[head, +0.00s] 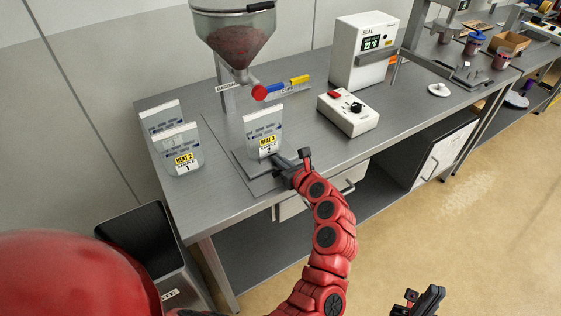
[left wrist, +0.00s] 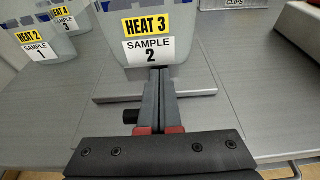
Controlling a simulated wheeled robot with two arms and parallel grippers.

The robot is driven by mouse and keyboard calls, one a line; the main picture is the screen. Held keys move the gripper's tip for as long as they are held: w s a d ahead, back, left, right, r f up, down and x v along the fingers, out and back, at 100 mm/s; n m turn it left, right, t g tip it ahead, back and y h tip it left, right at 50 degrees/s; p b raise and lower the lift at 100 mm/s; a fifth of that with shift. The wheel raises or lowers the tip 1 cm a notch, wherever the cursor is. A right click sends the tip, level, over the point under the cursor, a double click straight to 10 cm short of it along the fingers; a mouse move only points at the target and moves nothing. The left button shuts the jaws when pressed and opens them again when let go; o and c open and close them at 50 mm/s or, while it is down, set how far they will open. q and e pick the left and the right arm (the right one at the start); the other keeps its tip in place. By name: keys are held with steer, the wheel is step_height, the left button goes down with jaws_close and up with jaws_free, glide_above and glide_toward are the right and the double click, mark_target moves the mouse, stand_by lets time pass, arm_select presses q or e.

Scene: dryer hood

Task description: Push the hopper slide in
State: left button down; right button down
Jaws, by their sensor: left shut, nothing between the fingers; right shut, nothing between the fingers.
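The clear hopper (head: 236,40) with brownish contents hangs over the bench at top centre. A red round knob (head: 259,92) sits by its lower outlet and appears to be the slide's end; how far out the slide is I cannot tell. Below stands a clear pouch (head: 264,133) labelled HEAT 3, SAMPLE 2; it also shows in the left wrist view (left wrist: 146,38). My left gripper (head: 279,161) is shut and empty, low at the pouch's front; contact is unclear. In the left wrist view its fingertips (left wrist: 160,72) are together. My right gripper (head: 424,298) is shut, away from the bench.
Several labelled pouches (head: 183,150) stand at the left of the bench. Blue and yellow clips (head: 287,86) lie behind the hopper outlet. A grey bin (head: 150,240) is below left.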

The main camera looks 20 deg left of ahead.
arm_select(q)
steer(key=w+a+b, duration=0.2)
steer(key=a, duration=0.1)
steer(key=w+a+b, duration=0.5)
steer(key=a+b, duration=0.1)
steer(key=a, duration=0.1)
steer(key=shift+w+f, duration=0.1)
steer(key=shift+w, duration=0.3)
steer(key=shift+r, duration=0.3)
steer(key=shift+a, duration=0.1)
steer(key=shift+r, duration=0.1)
